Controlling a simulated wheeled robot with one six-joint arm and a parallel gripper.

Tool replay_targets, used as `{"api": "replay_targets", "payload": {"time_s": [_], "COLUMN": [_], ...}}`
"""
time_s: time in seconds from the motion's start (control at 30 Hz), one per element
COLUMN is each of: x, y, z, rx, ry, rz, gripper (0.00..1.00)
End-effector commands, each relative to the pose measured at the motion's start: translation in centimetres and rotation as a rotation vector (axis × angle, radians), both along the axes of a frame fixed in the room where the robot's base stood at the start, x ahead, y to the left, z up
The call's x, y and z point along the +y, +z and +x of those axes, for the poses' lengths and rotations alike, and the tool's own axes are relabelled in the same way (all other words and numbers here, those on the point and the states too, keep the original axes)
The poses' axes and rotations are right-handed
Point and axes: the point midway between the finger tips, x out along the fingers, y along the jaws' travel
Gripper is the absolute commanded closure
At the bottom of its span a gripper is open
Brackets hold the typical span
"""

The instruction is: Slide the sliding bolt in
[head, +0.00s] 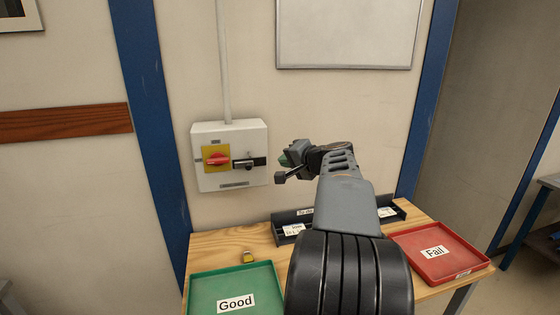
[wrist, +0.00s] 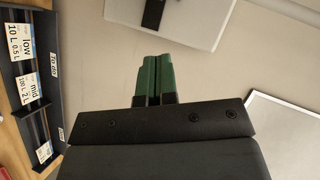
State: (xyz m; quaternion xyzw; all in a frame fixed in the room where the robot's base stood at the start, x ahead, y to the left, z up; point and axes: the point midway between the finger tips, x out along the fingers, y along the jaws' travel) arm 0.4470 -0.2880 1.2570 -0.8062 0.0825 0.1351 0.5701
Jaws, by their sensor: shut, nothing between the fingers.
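The sliding bolt (head: 247,163) is a small dark piece on the right half of the white wall box (head: 230,182). It lies level, beside a red rotary switch (head: 217,158) on a yellow plate. My gripper (head: 284,160) is just right of the box in the head view, apart from the bolt. Its green fingertips are closed together with nothing held, as the wrist view (wrist: 152,68) shows. At the top of the wrist view, the box (wrist: 190,18) shows in part with a black piece (wrist: 153,13), likely the bolt's mount.
Below is a wooden table (head: 222,242) with a green Good tray (head: 268,278), a red Fail tray (head: 462,243) and a dark To do rack (head: 286,217). A small yellow padlock-like thing (head: 248,257) lies behind the green tray. A whiteboard (head: 348,35) hangs above.

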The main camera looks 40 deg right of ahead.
Motion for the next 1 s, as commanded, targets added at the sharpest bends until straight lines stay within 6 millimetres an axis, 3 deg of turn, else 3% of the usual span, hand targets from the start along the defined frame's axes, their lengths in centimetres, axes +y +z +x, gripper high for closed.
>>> {"api": "replay_targets", "payload": {"time_s": [0.43, 0.7, 1.0], "x": [0.3, 2.4, 3.0], "y": [-2.5, -3.9, -4.3], "z": [7.9, 9.5, 9.9], "rx": [0.003, 0.002, 0.002], "ry": [0.004, 0.003, 0.002], "rz": [0.001, 0.0, 0.0], "gripper": [1.0, 1.0, 1.0]}}
